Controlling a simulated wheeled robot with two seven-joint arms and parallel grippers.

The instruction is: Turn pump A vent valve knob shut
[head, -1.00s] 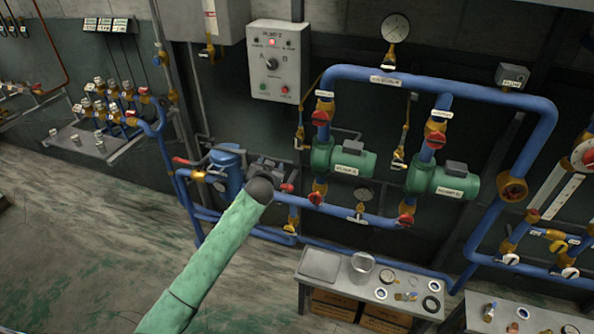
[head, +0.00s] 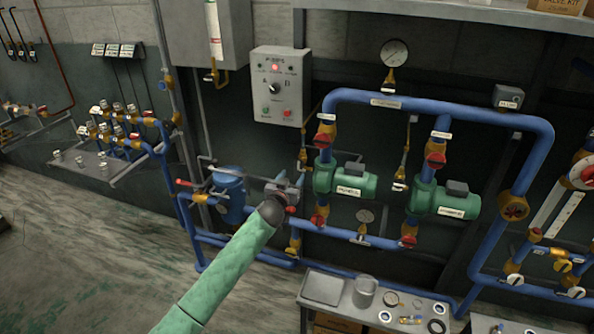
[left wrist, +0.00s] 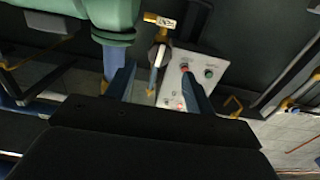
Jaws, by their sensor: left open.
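Pump A (head: 345,183) is the green left-hand pump on the blue pipe loop in the head view. A thin brass vent line with a small pale-ended valve (head: 304,157) stands just left of it. My left gripper (head: 285,190) is below and left of that valve, partly hidden behind my own wrist. In the left wrist view my left gripper (left wrist: 156,75) is open, its two dark blue fingers apart. A small brass-topped valve with a grey handle (left wrist: 161,36) shows beyond the gap between them. The knob's exact setting is too small to tell. My right gripper is out of view.
The grey control box (head: 281,87) hangs above left of pump A; it also shows in the left wrist view (left wrist: 212,75). Blue pipework and pump B (head: 444,201) lie to the right. A blue vessel (head: 228,193) stands left of my gripper. A bench (head: 323,289) is below.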

